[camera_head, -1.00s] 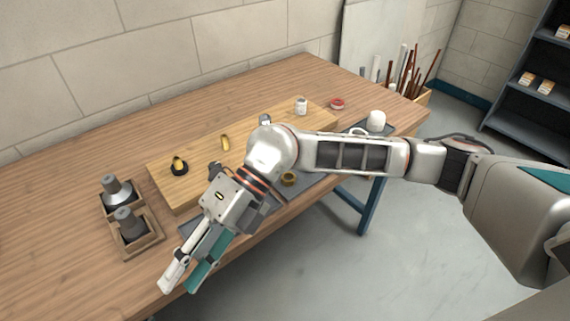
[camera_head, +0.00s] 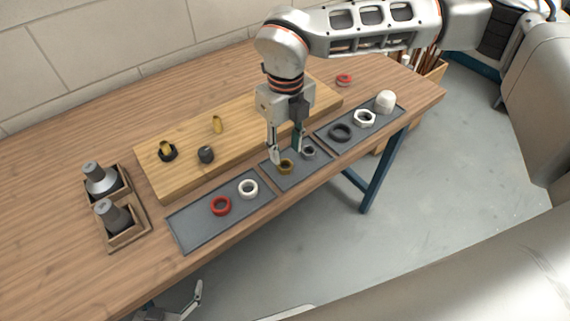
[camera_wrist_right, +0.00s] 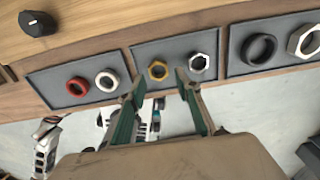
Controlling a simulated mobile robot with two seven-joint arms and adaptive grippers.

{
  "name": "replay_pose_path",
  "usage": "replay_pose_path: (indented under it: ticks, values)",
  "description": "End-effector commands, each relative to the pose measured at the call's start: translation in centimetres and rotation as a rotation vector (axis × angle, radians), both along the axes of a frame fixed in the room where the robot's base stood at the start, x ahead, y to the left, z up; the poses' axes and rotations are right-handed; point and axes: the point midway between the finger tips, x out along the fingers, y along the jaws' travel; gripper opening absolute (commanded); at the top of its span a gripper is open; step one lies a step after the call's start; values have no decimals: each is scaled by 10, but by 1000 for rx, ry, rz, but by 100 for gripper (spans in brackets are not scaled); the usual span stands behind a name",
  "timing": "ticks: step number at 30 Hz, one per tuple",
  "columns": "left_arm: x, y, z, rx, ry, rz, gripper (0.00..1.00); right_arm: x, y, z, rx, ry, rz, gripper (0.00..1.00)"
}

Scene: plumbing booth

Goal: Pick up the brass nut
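The brass nut (camera_head: 285,166) lies on the middle grey mat (camera_head: 292,181), near its left side. It also shows in the right wrist view (camera_wrist_right: 158,70), between the lines of my fingers. My right gripper (camera_head: 286,155) is open and points down over that mat, with its fingertips close to the nut. Nothing is held in it. In the right wrist view its two green-sided fingers (camera_wrist_right: 161,79) are spread apart. I cannot tell whether a fingertip touches the nut. Part of my left gripper (camera_head: 192,297) shows low beneath the table edge; its opening is unclear.
A steel nut (camera_head: 309,151) lies just right of the brass nut. Red (camera_head: 221,205) and white (camera_head: 248,189) rings lie on the left mat. A black ring (camera_head: 340,132) and white nut (camera_head: 364,118) lie on the right mat. A wooden board (camera_head: 185,179) is behind.

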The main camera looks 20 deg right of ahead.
Motion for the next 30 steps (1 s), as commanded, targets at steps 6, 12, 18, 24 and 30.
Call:
replay_pose_path:
  ticks: [6,12,18,24,30]
  values:
    - [1,0,6,1,-2,0,76,4,5,-30,1,3,1,33]
    - [1,0,6,1,-2,0,76,4,5,-46,2,1,1,33]
    - [1,0,6,1,-2,0,76,4,5,-47,2,1,1,33]
    - [1,0,6,1,-2,0,76,4,5,-47,2,1,2,3]
    - [1,0,6,1,-2,0,76,4,5,-46,2,1,2,3]
